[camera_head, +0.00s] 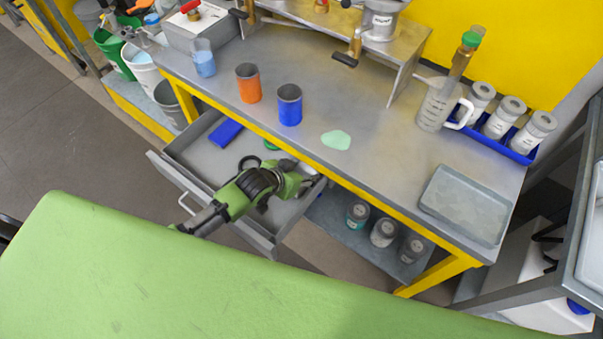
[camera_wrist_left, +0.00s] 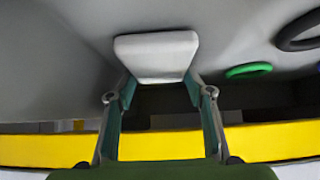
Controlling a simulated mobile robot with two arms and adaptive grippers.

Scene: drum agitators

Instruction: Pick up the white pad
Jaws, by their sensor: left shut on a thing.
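The white pad (camera_wrist_left: 157,56) is a flat, rounded rectangle between the fingertips of my left gripper (camera_wrist_left: 160,88) in the left wrist view. The fingers are closed on its two sides. In the head view my left gripper (camera_head: 300,180) reaches into the right part of the open grey drawer (camera_head: 197,193) under the workbench. Only a small pale part of the pad (camera_head: 288,164) shows there, beside the gripper. I cannot tell whether the pad touches the drawer floor. My right gripper is not in view.
A blue block (camera_head: 226,132), a black ring (camera_wrist_left: 300,32) and a green ring (camera_wrist_left: 248,70) lie in the drawer. The yellow bench edge (camera_head: 300,155) runs close beside the gripper. Orange (camera_head: 248,84) and blue (camera_head: 289,105) cups stand on the bench above.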

